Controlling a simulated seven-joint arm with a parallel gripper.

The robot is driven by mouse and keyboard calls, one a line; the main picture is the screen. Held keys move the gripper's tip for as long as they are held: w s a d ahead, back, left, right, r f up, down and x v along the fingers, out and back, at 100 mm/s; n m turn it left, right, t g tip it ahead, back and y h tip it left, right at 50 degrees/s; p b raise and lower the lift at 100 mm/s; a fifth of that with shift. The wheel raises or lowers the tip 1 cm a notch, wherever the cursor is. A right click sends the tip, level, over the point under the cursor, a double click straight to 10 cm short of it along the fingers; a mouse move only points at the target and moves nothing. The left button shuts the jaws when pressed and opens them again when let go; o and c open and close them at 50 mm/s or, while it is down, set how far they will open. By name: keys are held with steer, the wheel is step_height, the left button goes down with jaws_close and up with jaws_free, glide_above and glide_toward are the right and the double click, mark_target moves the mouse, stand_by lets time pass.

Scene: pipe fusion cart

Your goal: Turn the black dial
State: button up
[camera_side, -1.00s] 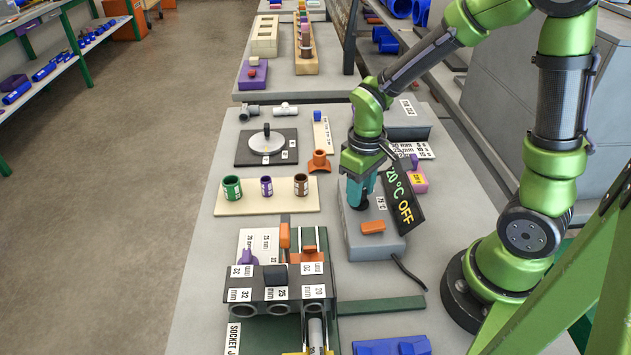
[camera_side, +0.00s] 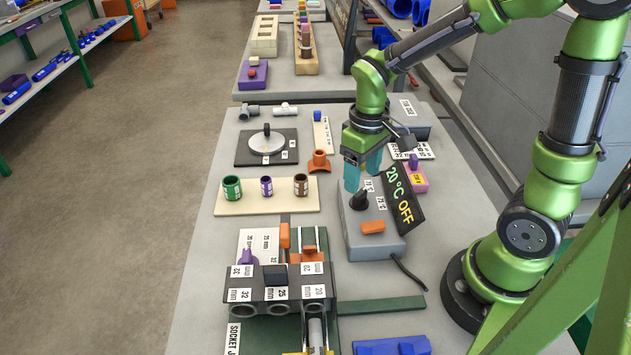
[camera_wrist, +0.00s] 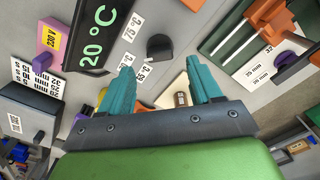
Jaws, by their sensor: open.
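The black dial (camera_side: 358,201) stands on top of the grey control box (camera_side: 362,241), with small temperature labels beside it. In the wrist view the dial (camera_wrist: 160,47) lies beyond my fingertips, roughly between them in width. My gripper (camera_side: 362,178) is open and empty, with teal fingers pointing down. It is above the dial and slightly behind it, apart from it. Both fingers of my gripper (camera_wrist: 160,72) show in the wrist view with a wide gap. A display (camera_side: 405,197) on the box reads "20 °C OFF".
An orange switch (camera_side: 373,227) sits in front of the dial on the box. A pink block with a purple top (camera_side: 415,178) stands right of the display. A board with several coloured sockets (camera_side: 248,203) lies to the left. The socket jig (camera_side: 276,290) stands front left.

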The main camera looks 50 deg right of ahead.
mark_target(360, 192)
step_height(360, 192, up, 12)
steer(key=shift+r, duration=0.25)
steer(key=s+a+m+t+y, duration=0.2)
steer(key=s+a+m+t, duration=0.1)
steer(key=s+t, duration=0.3)
steer(key=shift+s+a+r+m+t, duration=0.15)
steer(key=shift+a+r+m+t, duration=0.05)
steer(key=shift+r+m+t, duration=0.35)
